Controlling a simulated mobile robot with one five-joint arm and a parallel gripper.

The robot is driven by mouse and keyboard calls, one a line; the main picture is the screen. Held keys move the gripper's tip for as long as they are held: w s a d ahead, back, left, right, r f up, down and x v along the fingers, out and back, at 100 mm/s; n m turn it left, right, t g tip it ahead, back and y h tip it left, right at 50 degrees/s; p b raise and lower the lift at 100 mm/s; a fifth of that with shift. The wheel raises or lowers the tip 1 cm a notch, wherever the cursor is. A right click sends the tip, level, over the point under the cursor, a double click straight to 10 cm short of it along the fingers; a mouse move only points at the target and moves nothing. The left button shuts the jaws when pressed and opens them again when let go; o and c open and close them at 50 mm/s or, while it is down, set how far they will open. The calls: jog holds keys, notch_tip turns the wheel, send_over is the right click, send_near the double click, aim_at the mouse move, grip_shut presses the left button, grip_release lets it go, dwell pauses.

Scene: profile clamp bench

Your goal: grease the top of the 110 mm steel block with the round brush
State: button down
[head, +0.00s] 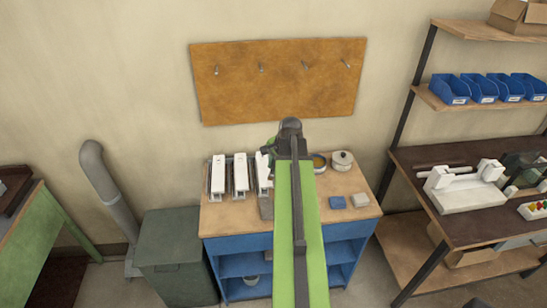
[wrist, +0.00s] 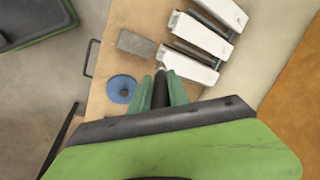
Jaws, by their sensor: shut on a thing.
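My gripper (wrist: 161,88) shows in the wrist view, its green fingers shut on a dark, narrow upright thing with a pale tip (wrist: 161,62), which looks like the round brush. In the head view my arm hides the fingers and what they hold. A grey steel block (wrist: 136,43) lies flat on the bench, up and left of my gripper in the wrist view and apart from it. The same block (head: 266,208) shows beside my arm in the head view, partly covered. I cannot read its length. Any grease on its top is too small to tell.
White clamps (head: 218,176) stand in a row along the bench's left. A blue round piece (wrist: 122,89) lies beside my gripper. A round tin (head: 319,162), a lidded pot (head: 342,160), a blue-grey pad (head: 337,202) and a paler one (head: 361,200) are on the right.

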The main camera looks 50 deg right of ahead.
jog(key=shift+f+b, duration=2.7)
